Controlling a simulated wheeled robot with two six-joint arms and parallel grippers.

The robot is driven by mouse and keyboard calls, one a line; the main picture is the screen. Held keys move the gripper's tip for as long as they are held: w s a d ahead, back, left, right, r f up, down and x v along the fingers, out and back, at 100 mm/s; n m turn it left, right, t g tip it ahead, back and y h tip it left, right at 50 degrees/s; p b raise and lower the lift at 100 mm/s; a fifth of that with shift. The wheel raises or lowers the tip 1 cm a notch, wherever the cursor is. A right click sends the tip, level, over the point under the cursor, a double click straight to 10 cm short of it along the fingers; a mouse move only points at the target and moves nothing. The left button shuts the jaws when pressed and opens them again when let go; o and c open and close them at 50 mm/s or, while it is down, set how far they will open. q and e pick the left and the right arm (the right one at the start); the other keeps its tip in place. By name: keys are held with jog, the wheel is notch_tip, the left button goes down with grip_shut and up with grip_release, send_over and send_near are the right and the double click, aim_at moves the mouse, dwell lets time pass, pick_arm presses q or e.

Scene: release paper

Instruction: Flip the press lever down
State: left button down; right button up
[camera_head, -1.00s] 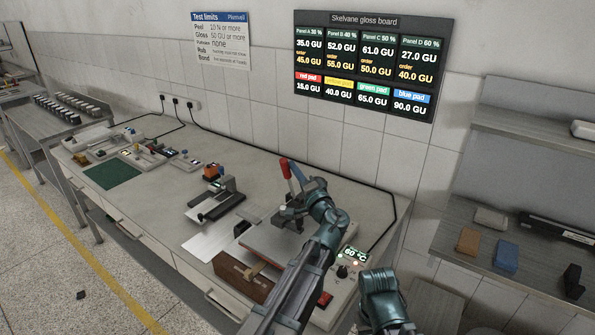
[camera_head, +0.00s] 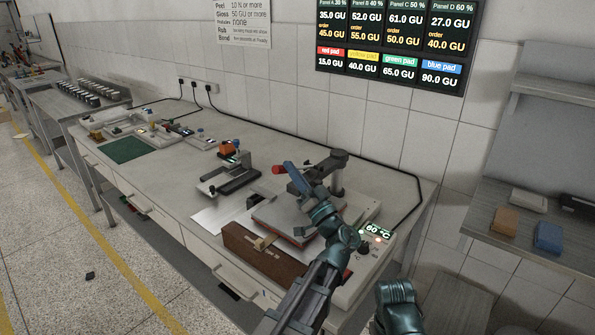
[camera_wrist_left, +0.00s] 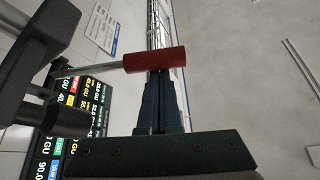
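The press (camera_head: 338,178) stands on the near right of the bench, with a dark head on a column above a flat plate. Its lever has a red handle (camera_head: 278,169), now lying about level at the head's left. In the left wrist view the red handle (camera_wrist_left: 155,60) crosses the picture, its metal rod running left to the dark press head. My left gripper (camera_head: 291,172) is beside the handle, over the plate. Its blue fingers (camera_wrist_left: 160,90) are together, with their tips at the handle; whether they touch is unclear. My right gripper is out of view.
A brown box (camera_head: 255,258) stands at the press's near left, and a lit 60 °C readout (camera_head: 377,232) at its right. A white sheet (camera_head: 212,220) and a small black stand (camera_head: 232,178) lie farther left. A shelf (camera_head: 480,228) stands right.

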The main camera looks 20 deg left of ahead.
pick_arm(q)
jog(key=shift+s+a+f+b, duration=0.1)
jog(key=shift+s+f+b, duration=0.1)
jog(key=shift+f+b, duration=0.4)
jog(key=shift+s+a+f+b, duration=0.15)
jog(key=shift+f+b, duration=0.3)
jog(key=shift+f, duration=0.3)
jog(key=shift+s+f+b, duration=0.2)
jog(key=shift+f+b, duration=0.35)
jog(key=shift+f, duration=0.1)
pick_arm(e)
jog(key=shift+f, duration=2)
pick_arm(q)
jog(key=shift+r, duration=0.1)
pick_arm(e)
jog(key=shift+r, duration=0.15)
